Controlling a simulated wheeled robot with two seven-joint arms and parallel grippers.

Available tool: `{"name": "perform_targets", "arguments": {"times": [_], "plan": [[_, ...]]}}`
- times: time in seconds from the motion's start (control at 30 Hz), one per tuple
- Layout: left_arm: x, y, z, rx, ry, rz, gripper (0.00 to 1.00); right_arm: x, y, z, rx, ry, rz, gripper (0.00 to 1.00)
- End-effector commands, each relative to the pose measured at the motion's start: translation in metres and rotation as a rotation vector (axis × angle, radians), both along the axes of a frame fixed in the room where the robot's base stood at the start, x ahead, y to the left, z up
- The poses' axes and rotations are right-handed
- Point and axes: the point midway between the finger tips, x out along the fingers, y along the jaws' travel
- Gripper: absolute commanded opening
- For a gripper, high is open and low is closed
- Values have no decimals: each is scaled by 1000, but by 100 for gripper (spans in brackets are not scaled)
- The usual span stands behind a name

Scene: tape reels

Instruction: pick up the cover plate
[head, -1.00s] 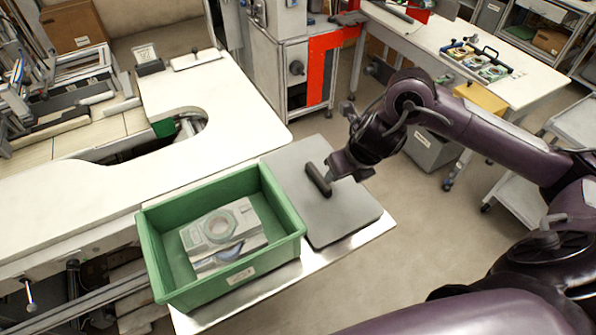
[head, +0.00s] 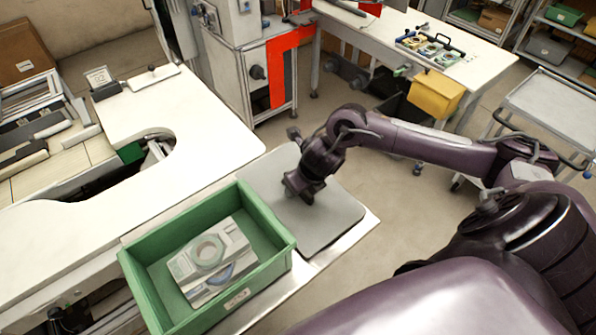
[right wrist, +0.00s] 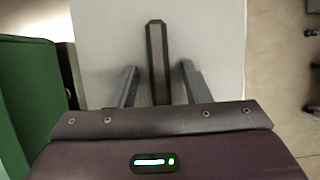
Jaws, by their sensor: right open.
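The cover plate (head: 325,222) is a flat grey plate with rounded corners, lying beside the green bin. It also fills the upper middle of the right wrist view (right wrist: 212,45). A dark bar handle (right wrist: 157,50) stands out on it there. My right gripper (head: 302,190) is over the plate and hides most of the handle in the head view. In the right wrist view its two fingers (right wrist: 159,68) are apart, one on each side of the handle, with gaps on both sides. I cannot tell the exact height of the fingertips. My left gripper is not in view.
The green bin (head: 272,222) stands close to the left of the plate, holding a grey and white part (head: 212,262). A white bench (head: 215,120) lies left and behind. A table (head: 470,72) with a tray of parts (head: 437,48) is farther back. Floor right of the plate is clear.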

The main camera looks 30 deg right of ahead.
Motion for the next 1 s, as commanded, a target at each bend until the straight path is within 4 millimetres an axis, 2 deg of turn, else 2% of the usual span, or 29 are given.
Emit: {"name": "perform_targets", "arguments": {"times": [0.07,0.17,0.4,0.5,1.0], "plan": [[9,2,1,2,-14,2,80,0,0,0,0,0,0,44],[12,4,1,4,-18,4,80,0,0,0,0,0,0,41],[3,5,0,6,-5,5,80,0,0,0,-1,1,0,10],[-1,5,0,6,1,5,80,0,0,0,-1,0,0,0],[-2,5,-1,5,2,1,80,1,0,8,0,-4,1,0]]}}
